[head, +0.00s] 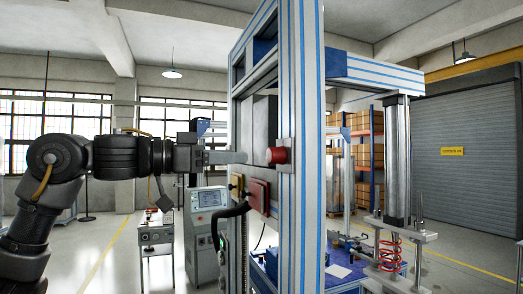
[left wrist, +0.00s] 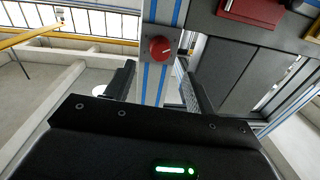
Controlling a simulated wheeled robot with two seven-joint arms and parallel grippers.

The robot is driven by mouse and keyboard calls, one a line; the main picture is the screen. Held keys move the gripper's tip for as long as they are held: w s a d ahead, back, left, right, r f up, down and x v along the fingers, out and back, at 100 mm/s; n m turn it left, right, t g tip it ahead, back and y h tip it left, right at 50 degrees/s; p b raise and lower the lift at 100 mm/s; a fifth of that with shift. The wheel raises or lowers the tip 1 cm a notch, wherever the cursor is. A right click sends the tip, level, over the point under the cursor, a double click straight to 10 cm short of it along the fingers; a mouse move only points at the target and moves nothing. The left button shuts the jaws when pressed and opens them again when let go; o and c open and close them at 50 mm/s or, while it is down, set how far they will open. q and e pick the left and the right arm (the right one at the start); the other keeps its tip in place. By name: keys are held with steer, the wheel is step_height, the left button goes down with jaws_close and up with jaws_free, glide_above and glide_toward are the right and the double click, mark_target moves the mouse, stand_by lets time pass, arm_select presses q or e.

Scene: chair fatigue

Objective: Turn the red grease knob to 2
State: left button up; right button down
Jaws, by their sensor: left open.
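The red grease knob (head: 277,155) sticks out from a grey plate on the blue-and-silver upright of the test frame. In the left wrist view the round knob (left wrist: 160,49) shows a pale pointer mark; any numbers around it are too small to read. My left gripper (head: 243,157) is level with the knob and just left of it in the head view. In the left wrist view the open fingers (left wrist: 157,66) stand on either side of the knob's line, with the knob beyond their tips. Nothing is held. My right gripper is not in view.
A red box (head: 258,196) and a yellow box (head: 236,186) are mounted below the knob, with a black cable nearby. The frame upright (head: 307,110) rises close by. A control cabinet (head: 205,225) stands behind my left arm. A cylinder with a red spring (head: 390,255) is at right.

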mark_target(269, 156)
arm_select(q)
steer(key=p+x, duration=0.3)
steer(key=x, duration=0.3)
steer(key=shift+w+d+r, duration=0.15)
steer(key=shift+d, duration=0.1)
steer(key=shift+w+d+p, duration=0.3)
steer(key=shift+d+p, duration=0.05)
steer(key=shift+d, duration=0.3)
steer(key=c, duration=1)
